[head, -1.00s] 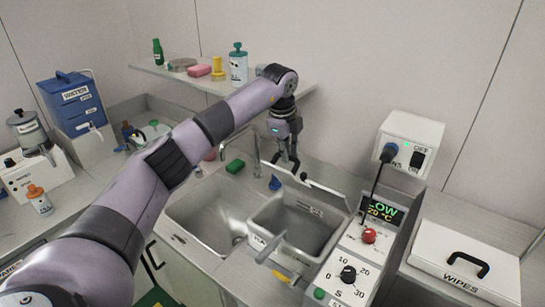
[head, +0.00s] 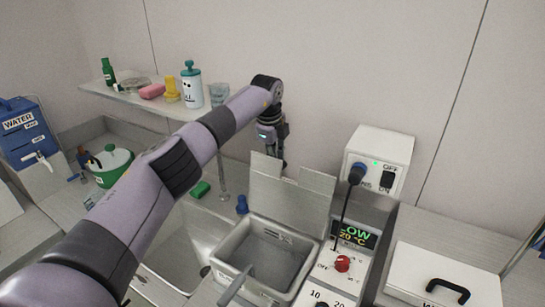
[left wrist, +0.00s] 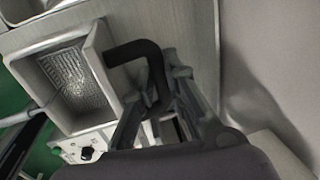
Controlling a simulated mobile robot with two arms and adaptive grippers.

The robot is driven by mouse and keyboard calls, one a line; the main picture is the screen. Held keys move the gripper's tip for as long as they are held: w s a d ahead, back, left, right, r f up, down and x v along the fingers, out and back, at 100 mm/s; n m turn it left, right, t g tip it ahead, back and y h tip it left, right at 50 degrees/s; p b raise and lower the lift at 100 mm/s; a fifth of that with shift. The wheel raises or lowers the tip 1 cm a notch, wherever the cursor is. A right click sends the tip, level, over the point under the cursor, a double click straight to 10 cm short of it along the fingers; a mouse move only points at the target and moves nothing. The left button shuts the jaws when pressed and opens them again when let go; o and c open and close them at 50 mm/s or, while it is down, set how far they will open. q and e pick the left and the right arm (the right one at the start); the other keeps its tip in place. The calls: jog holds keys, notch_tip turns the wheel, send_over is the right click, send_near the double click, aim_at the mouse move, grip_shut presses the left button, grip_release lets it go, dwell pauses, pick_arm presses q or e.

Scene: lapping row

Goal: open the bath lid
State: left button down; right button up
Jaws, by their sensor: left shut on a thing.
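The bath (head: 265,250) is a grey metal basin set in the counter; it also shows in the left wrist view (left wrist: 72,82). Its lid (head: 290,198) stands raised, close to upright, along the bath's back edge, and the basin's mouth is uncovered. My left gripper (head: 278,158) reaches down behind the lid's top edge, which hides its fingertips in the head view. In the left wrist view the left gripper (left wrist: 160,90) is shut on a bent black handle (left wrist: 140,48). My right gripper is not in view.
A control panel with a red knob (head: 343,263) and a display (head: 352,236) stands right of the bath. A white power box (head: 380,160) with a cable is behind it. A sink (head: 180,245) lies left. A shelf (head: 130,101) with bottles is at the back left.

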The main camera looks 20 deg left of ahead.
pick_arm(q)
jog(key=shift+w+f, duration=0.1)
jog(key=shift+f, duration=0.05)
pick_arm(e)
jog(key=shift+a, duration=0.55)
pick_arm(q)
jog(key=c, duration=2)
grip_release()
jog(key=shift+w, duration=0.1)
jog(key=o, duration=0.4)
jog(key=shift+w, duration=0.2)
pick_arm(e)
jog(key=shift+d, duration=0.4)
pick_arm(q)
jog(key=shift+s, duration=0.1)
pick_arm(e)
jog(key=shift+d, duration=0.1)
pick_arm(q)
notch_tip(320, 180, up, 12)
jog(key=s, duration=0.2)
jog(key=shift+s, duration=0.15)
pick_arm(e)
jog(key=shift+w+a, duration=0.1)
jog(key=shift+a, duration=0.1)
